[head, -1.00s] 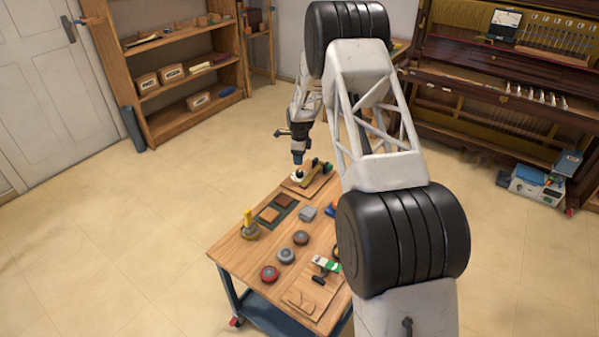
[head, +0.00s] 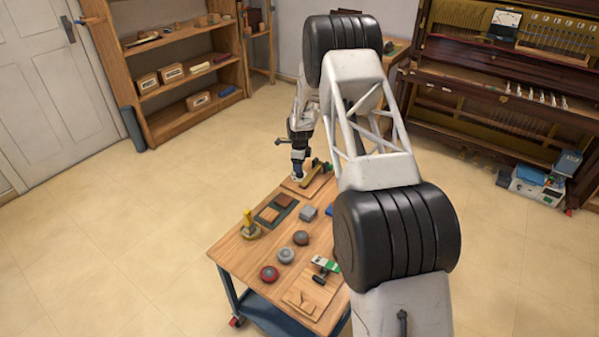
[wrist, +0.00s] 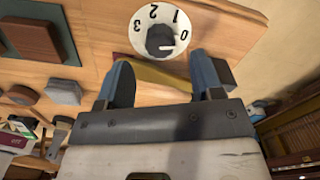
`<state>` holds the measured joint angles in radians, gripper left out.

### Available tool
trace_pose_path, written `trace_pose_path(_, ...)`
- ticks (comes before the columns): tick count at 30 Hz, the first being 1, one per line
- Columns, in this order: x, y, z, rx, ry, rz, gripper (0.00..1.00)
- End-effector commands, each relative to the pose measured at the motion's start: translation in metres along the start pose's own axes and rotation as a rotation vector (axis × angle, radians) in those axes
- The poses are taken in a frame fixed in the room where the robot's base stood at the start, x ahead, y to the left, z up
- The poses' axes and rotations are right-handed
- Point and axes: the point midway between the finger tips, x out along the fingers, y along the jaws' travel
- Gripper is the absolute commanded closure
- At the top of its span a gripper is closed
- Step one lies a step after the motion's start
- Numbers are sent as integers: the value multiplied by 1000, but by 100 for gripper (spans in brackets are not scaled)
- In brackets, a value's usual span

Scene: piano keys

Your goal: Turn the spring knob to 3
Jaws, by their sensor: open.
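The spring knob (wrist: 160,40) is a dark round knob on a white dial (wrist: 140,44) marked 0, 1, 2 and 3, at the top of the wrist view. Its pointer seems to lie toward the right, near the 0, but the mark is small. My gripper (wrist: 162,66) is open and empty, its two blue-grey fingers apart. In the picture the knob lies just beyond the fingertips, between their lines; I see no contact. In the head view my gripper (head: 297,176) is low over the far end of the table, and the knob cannot be made out there.
A yellow-green bar (wrist: 155,77) shows between the fingers. On the table (head: 236,258) are brown blocks on a dark mat (head: 262,224), a yellow-topped piece (head: 249,224), a grey block (head: 308,213) and round knobs, one red (head: 269,274). My arm covers the table's right side.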

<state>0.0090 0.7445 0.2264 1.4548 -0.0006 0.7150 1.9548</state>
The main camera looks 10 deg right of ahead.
Motion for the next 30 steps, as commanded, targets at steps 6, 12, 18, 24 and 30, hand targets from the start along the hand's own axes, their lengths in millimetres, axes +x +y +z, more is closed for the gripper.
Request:
trace_pose_path(6,26,0,0,0,1,1,39)
trace_pose_path(12,40,0,0,0,1,1,39)
trace_pose_path(18,42,0,0,0,1,0,39)
trace_pose_path(24,42,0,0,0,1,0,42)
trace_pose_path(30,42,0,0,0,1,0,73)
